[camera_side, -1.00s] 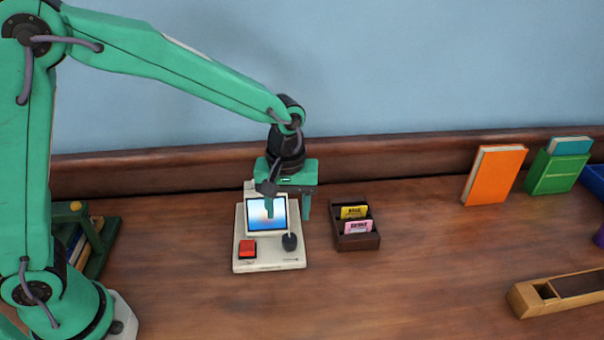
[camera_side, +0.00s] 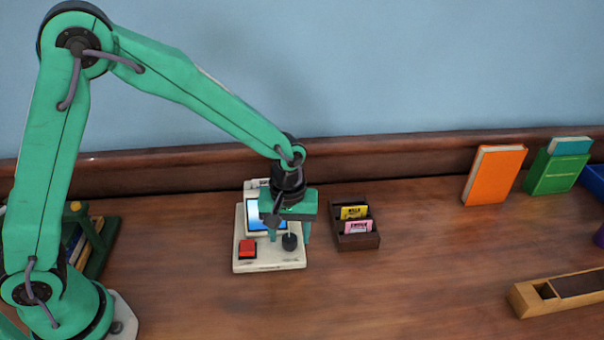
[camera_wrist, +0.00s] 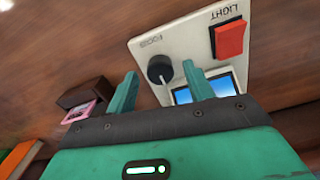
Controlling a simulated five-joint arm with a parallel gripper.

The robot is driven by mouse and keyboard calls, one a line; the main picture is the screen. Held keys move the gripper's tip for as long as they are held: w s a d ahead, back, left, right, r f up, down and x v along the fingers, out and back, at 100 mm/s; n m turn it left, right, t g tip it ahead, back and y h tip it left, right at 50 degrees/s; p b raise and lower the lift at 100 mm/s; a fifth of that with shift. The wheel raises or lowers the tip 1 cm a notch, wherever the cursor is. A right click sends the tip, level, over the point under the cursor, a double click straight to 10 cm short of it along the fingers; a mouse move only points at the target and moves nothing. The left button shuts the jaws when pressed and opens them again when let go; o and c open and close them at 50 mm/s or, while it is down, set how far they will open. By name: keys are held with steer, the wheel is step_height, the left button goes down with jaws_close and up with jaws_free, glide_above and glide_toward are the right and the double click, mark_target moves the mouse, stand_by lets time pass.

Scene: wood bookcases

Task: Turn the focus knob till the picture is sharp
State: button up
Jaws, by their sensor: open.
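The white device (camera_side: 270,264) stands on the wooden desk with a small screen (camera_side: 254,214), partly hidden behind my gripper. The part of the screen (camera_wrist: 187,96) that shows in the wrist view is blue and white; I cannot tell how sharp it is. The black focus knob (camera_side: 289,242) is at the device's front right, with a pale pointer; it also shows in the wrist view (camera_wrist: 160,69). My gripper (camera_side: 291,238) is open above the device. In the wrist view its fingers (camera_wrist: 160,80) stand on either side of the knob, apart from it.
A red light switch (camera_side: 247,248) is left of the knob. A dark wooden box with cards (camera_side: 357,242) stands close on the right. A wooden plane-like block (camera_side: 560,292) lies at front right.

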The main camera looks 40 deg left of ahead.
steer(key=shift+f, duration=0.45)
steer(key=c, duration=1)
steer(key=shift+o, duration=0.2)
